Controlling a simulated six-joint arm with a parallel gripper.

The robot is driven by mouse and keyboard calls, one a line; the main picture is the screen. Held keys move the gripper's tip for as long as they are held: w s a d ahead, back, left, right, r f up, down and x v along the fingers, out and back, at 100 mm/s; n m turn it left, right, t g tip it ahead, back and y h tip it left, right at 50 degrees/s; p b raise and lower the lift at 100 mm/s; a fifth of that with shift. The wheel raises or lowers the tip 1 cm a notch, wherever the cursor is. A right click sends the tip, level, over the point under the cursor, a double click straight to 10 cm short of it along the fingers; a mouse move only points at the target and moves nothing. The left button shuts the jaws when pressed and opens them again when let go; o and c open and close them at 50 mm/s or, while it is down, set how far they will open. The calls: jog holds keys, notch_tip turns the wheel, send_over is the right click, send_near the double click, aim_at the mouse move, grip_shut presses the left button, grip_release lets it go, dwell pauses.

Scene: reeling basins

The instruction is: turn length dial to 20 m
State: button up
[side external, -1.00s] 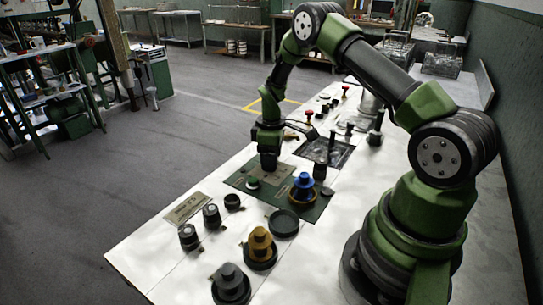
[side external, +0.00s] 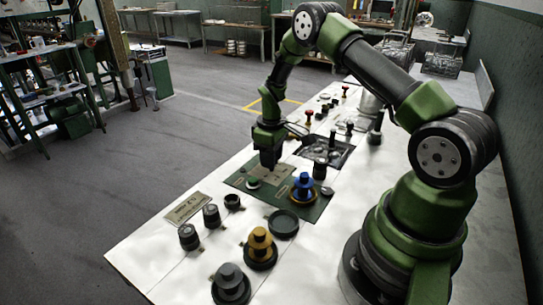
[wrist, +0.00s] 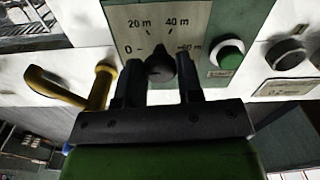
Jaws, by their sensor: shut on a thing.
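The length dial (wrist: 160,67) is a dark knob with a pointer on a grey-green plate (wrist: 205,17) marked 0, 20 m, 40 m and 60 m. In the wrist view its pointer is near upright, between the 20 m and 40 m marks. My gripper (wrist: 159,80) has one dark finger on each side of the dial and is shut on it. In the side external view my gripper (side external: 268,162) reaches down to the green panel (side external: 240,182), and the dial is hidden there.
A round green button with a pale rim (wrist: 230,55) sits right of the dial. A yellow handle (wrist: 101,88) lies left. A blue spool (side external: 304,183) stands on the panel near my gripper. A yellow spool (side external: 260,243) and dark knobs (side external: 188,237) stand in front.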

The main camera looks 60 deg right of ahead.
jog(key=m, duration=0.4)
jog(key=shift+m, duration=0.3)
jog(key=m, duration=0.4)
jog(key=shift+m, duration=0.3)
jog(key=o, duration=0.9)
jog(key=shift+r, duration=0.1)
notch_tip(320, 180, up, 9)
jog(key=shift+r, duration=0.45)
